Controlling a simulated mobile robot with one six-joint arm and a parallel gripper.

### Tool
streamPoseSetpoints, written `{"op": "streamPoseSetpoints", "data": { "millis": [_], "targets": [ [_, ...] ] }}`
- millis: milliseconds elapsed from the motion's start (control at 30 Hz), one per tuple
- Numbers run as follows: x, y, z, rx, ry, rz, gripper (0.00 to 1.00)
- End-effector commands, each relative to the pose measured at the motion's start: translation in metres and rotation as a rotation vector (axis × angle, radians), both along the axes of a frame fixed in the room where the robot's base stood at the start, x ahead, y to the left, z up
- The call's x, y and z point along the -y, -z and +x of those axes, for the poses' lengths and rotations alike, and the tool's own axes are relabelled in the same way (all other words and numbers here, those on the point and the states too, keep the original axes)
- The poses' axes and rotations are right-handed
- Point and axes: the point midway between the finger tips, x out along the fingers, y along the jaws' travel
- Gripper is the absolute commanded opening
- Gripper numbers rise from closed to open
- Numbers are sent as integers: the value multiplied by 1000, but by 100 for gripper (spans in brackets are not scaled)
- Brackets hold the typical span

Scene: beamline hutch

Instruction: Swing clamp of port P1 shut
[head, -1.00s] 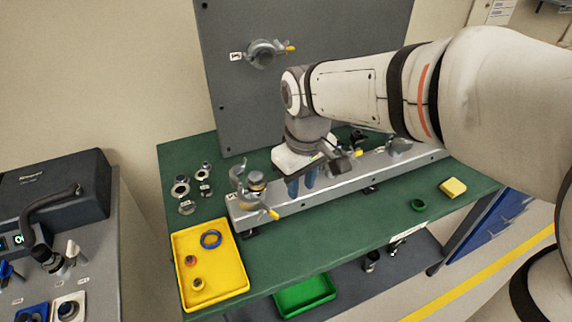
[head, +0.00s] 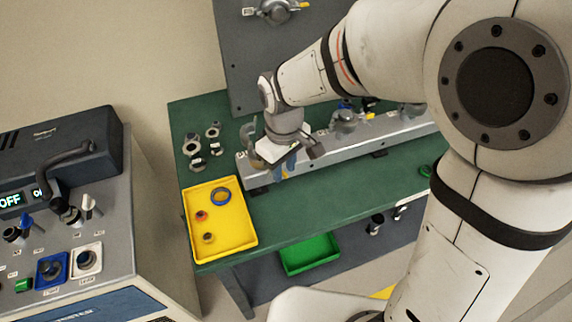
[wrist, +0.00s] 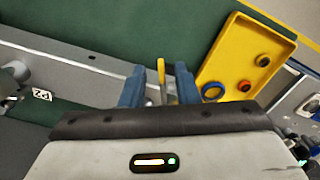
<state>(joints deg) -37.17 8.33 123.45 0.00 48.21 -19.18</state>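The clamp of port P1 (head: 250,152) is at the left end of the grey rail in the head view, mostly hidden by my gripper (head: 284,172). In the wrist view its yellow-tipped lever (wrist: 161,70) stands between the two blue fingers of my gripper (wrist: 158,78). The fingers are apart, with a gap visible on each side of the lever. Some grey metal shows just behind the lever. The rest of the clamp and the flange are hidden under my gripper, so I cannot tell how far the clamp is swung.
A yellow tray (head: 240,245) with a blue ring and small caps lies at the bench's front left. The P2 label (wrist: 42,95) and a neighbouring fitting are along the rail (wrist: 85,70). Another clamped port (head: 277,10) is on the upright panel. Green bench top (head: 340,190) is clear before the rail.

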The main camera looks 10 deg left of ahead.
Motion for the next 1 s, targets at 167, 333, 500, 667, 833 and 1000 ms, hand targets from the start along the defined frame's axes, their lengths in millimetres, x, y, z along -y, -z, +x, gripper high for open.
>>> {"op": "streamPoseSetpoints", "data": {
  "millis": [167,333,500,667,833,1000],
  "targets": [
    [0,0,0,0,0,0,25],
    [0,0,0,0,-1,0,11],
    [0,0,0,0,-1,0,0],
    [-1,-1,0,0,-1,0,0],
    [-1,-1,0,0,-1,0,0],
    [2,0,-1,-1,-4,-1,0]
  ]
}}
